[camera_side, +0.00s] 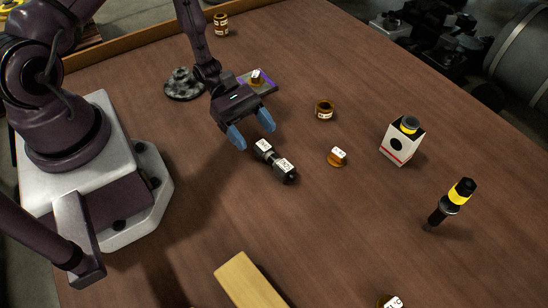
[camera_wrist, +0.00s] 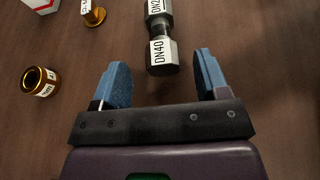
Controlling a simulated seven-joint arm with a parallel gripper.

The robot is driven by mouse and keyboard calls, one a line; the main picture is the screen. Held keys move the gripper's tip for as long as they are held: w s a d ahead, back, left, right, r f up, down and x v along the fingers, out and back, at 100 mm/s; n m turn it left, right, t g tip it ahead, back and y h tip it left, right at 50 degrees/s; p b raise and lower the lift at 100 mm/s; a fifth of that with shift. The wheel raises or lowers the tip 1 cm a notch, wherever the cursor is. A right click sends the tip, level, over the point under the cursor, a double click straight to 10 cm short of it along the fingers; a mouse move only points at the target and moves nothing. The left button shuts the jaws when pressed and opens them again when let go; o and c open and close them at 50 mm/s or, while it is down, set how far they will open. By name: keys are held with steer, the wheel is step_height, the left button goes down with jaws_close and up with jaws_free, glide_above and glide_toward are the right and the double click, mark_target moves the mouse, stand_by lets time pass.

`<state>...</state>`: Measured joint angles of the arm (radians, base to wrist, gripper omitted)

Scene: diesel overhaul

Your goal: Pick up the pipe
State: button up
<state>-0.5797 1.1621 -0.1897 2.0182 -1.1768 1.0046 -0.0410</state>
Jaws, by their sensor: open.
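The object that looks like the pipe (camera_side: 273,160) is a short dark fitting with white labelled sections. It lies on the brown table, just beyond my fingertips. In the wrist view the pipe (camera_wrist: 159,40) runs up from between the fingertips to the top edge, with a "DN40" label on its near end and its far end cut off. My gripper (camera_side: 252,130) is open, with two blue fingers apart and nothing held. It is above the table beside the pipe's near end; I cannot tell the exact height gap.
A brass ring (camera_side: 325,111), a small brass part (camera_side: 337,158) and a white box (camera_side: 402,143) stand right of the pipe. A black-yellow tool (camera_side: 452,203) is farther right, a wooden block (camera_side: 247,281) in front. A purple plate (camera_side: 270,83) and dark round part (camera_side: 184,84) lie behind.

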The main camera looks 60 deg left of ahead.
mark_target(263, 145)
steer(key=x, duration=0.5)
steer(key=shift+a, duration=0.1)
steer(key=c, duration=1)
steer(key=shift+c, duration=0.7)
steer(key=shift+r, duration=0.15)
